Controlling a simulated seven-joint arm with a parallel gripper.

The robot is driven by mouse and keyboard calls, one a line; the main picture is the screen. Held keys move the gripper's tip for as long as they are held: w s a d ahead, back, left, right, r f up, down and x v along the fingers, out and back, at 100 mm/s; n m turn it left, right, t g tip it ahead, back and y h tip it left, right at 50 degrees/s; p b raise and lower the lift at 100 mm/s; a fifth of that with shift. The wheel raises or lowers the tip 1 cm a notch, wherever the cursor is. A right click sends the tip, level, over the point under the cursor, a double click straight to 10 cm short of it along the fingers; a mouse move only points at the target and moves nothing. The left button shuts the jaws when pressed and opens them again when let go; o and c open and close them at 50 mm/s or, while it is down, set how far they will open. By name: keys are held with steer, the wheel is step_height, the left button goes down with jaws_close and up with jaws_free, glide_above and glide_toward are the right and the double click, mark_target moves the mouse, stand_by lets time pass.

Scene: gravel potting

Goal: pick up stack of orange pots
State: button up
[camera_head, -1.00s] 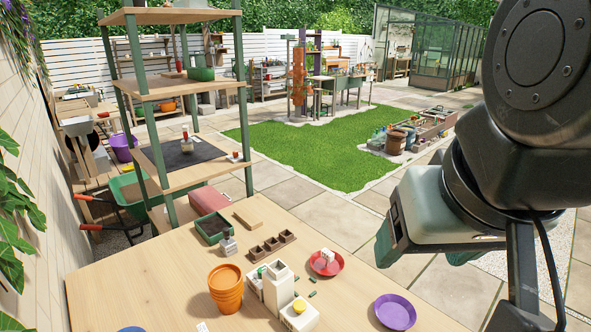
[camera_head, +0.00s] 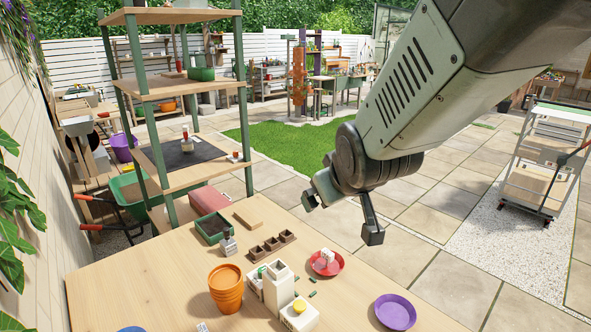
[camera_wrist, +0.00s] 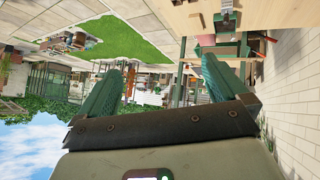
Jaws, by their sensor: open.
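The stack of orange pots (camera_head: 226,290) stands upright on the wooden table, left of the white containers. My gripper (camera_head: 341,218) is open and empty, in the air above the table's back right side. It is up and to the right of the pots in the head view, well apart from them. In the wrist view the two green fingers (camera_wrist: 160,85) are spread with nothing between them. I cannot make out the pots in the wrist view.
White containers (camera_head: 278,285) stand close to the right of the pots. A red saucer (camera_head: 316,270), a purple saucer (camera_head: 396,312), small brown pots (camera_head: 272,244) and a dark tray (camera_head: 198,228) are on the table (camera_head: 130,290). A shelf unit (camera_head: 170,87) rises behind. The table's left is mostly clear.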

steer(key=w+a+f+n+y, duration=0.2)
steer(key=w+a+f, duration=0.3)
steer(key=f, duration=0.1)
steer(key=t+y, duration=0.5)
steer(key=y, duration=0.3)
glide_toward(218, 267)
steer(key=x, duration=0.6)
steer(key=shift+c, duration=0.3)
steer(key=c, duration=1.1)
